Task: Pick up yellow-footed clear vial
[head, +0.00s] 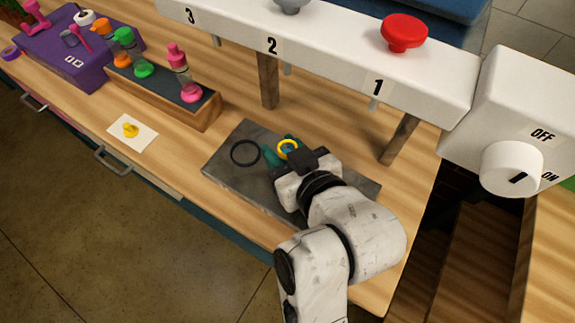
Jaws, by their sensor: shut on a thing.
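My gripper (282,151) is over the grey mat, its teal fingers partly hidden by its own dark body. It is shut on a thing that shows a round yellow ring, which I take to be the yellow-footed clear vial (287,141). The vial's clear body is hard to make out, and I cannot tell whether it touches the mat. A small yellow piece (130,130) sits on a white card (146,137) at the left.
A black ring lies on the grey mat (226,172). A wooden rack (165,98) holds colour-footed vials. A purple box (70,62) stands far left. A white dispenser bar (325,50) with numbered stations and a red knob (404,32) overhangs the back; a dial box (515,110) is at right.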

